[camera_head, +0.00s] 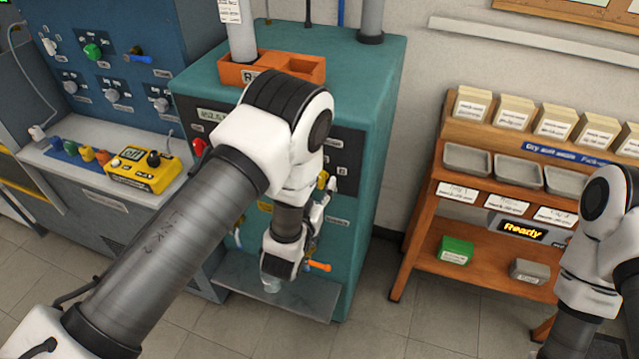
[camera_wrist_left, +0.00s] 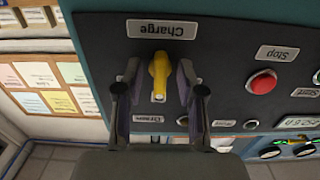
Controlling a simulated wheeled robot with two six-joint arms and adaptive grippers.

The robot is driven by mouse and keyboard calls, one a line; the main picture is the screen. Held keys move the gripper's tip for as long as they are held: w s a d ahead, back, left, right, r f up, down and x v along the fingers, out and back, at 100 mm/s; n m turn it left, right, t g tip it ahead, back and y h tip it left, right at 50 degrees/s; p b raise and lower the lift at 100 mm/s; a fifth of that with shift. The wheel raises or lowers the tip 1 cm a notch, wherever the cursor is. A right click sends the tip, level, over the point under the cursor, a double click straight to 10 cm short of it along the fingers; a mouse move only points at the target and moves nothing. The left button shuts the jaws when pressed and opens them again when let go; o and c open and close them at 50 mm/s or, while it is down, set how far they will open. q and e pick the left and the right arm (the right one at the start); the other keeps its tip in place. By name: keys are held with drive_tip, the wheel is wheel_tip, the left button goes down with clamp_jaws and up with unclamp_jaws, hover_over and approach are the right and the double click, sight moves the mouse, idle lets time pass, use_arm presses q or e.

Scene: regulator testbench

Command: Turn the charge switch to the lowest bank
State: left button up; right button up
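The charge switch has a yellow knob (camera_wrist_left: 159,75) on a dark panel, beside an upside-down label reading "Charge" (camera_wrist_left: 162,29) in the left wrist view. The knob's long axis stands nearly vertical in that view. My left gripper (camera_wrist_left: 156,79) is open, with one finger on each side of the knob. Gaps show between the fingers and the knob, and I cannot tell contact. In the head view, the yellow knob (camera_head: 322,180) is small and partly hidden by my left gripper (camera_head: 326,187). No bank markings are readable. My right gripper is out of view.
A red stop button (camera_wrist_left: 262,83) and other small controls share the panel. A blue control bench (camera_head: 125,40) stands left; a wooden rack (camera_head: 425,215) stands right.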

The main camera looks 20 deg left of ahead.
use_arm(q)
drive_tip(key=s, duration=0.7)
drive_tip(key=shift+s, duration=0.25)
drive_tip(key=shift+a, duration=0.1)
drive_tip(key=s+a+f+n+g+y, duration=0.2)
drive_tip(key=s+a+f+g, duration=0.65)
drive_tip(key=f, duration=0.35)
drive_tip(key=s+f+g, duration=0.3)
drive_tip(key=s+g, duration=0.2)
drive_tip(key=s, duration=0.4)
drive_tip(key=s+d+f+m+g+h, duration=0.1)
drive_tip(key=s+f+g, duration=0.3)
drive_tip(key=s, duration=0.6)
drive_tip(key=shift+d+f+g+h, duration=0.2)
drive_tip(key=shift+f+g+h, duration=0.05)
drive_tip(key=shift+g+h, duration=0.1)
